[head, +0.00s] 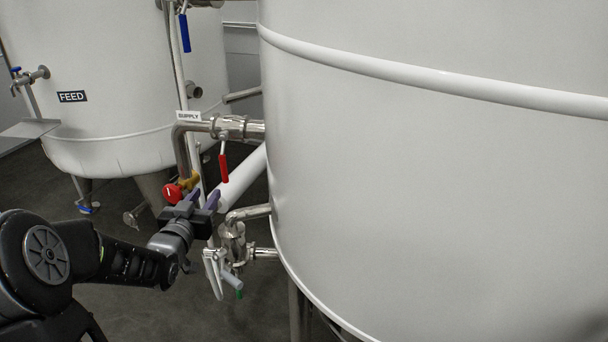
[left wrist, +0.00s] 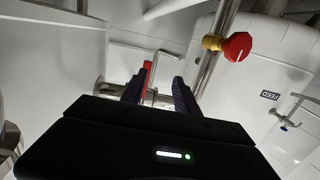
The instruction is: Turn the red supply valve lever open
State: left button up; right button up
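The red supply valve lever (head: 223,168) hangs straight down from a steel valve on the pipe under the SUPPLY label (head: 188,115). My left gripper (head: 206,194) is below and slightly left of the lever in the head view, with its two purple-grey fingers spread. In the left wrist view, the open fingers (left wrist: 159,85) point toward the piping. The red lever (left wrist: 148,70) shows there just beyond the left finger, which hides part of it. Nothing is held between the fingers. My right gripper is not in view.
A red round knob (head: 172,193) on a brass fitting sits just left of my left gripper. A lower steel valve (head: 232,242) with pale handles is below right. The large white tank (head: 430,180) fills the right side; the FEED tank (head: 120,80) stands behind left.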

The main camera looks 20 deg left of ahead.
aim_at(223, 173)
pick_arm(q)
jog(key=shift+w+d+r+m+t+h, duration=0.15)
jog(key=shift+w+d+r+t, duration=0.1)
jog(key=shift+w+d+r, duration=0.25)
jog(key=shift+w+d+r+m+t+h, duration=0.15)
jog(key=shift+w+d+r+t, duration=0.15)
jog(key=shift+r, duration=0.25)
jog(key=x, duration=0.7)
jog(key=shift+w+f+b, duration=0.1)
jog(key=shift+w+b, duration=0.3)
jog(key=shift+c, duration=0.3)
grip_shut()
